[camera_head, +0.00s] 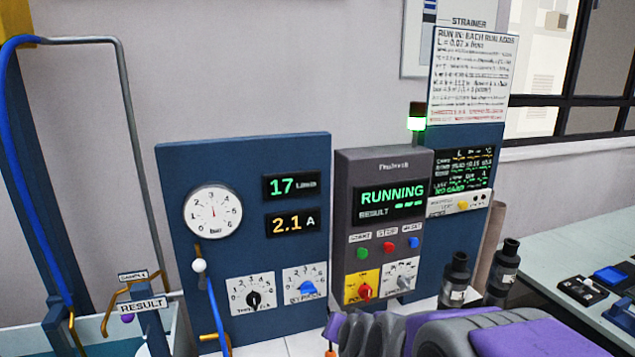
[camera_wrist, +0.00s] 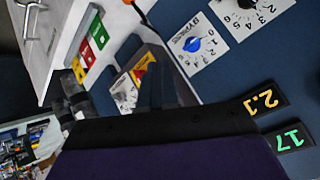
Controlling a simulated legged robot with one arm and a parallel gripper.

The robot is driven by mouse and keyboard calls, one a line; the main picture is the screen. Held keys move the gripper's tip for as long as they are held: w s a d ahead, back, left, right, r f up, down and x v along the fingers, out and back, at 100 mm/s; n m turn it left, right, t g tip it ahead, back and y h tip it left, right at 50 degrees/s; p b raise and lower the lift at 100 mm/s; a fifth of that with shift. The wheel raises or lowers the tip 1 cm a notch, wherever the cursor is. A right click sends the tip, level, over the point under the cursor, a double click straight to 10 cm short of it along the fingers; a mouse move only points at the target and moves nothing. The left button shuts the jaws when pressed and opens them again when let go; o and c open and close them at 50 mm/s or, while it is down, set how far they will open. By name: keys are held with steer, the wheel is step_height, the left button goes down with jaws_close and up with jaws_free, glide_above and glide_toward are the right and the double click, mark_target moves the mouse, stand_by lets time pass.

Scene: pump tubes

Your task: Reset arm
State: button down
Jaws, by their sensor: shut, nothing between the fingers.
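My arm, in grey and purple, reaches in from the lower right of the head view. My gripper (camera_head: 347,334) is at the bottom centre, in front of the panels and apart from the knobs as far as I can tell; it is shut and empty. In the wrist view a black and purple part of my arm fills the bottom. The grey control box (camera_head: 385,225) shows RUNNING, with green, red and blue buttons and a red knob (camera_head: 365,291) on a yellow plate. The blue panel (camera_head: 245,230) reads 17 and 2.1 A.
A round gauge (camera_head: 213,212) sits above a black knob (camera_head: 254,299) and a blue bypass knob (camera_head: 306,288). A signal light (camera_head: 417,118) glows green. Black bottles (camera_head: 502,270) stand right of the box.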

steer(key=s+d+n+g, duration=0.1)
steer(key=s+d+g, duration=0.2)
steer(key=s, duration=0.9)
steer(key=s+d+f+n+g+h, duration=0.1)
steer(key=s+d+g, duration=0.2)
steer(key=s, duration=0.9)
steer(key=s+d+n+g, duration=0.2)
steer(key=s+g, duration=0.3)
steer(key=s, duration=0.7)
steer(key=shift+d+f+h, duration=0.3)
steer(key=shift+d+h, duration=0.1)
steer(key=shift+d, duration=0.1)
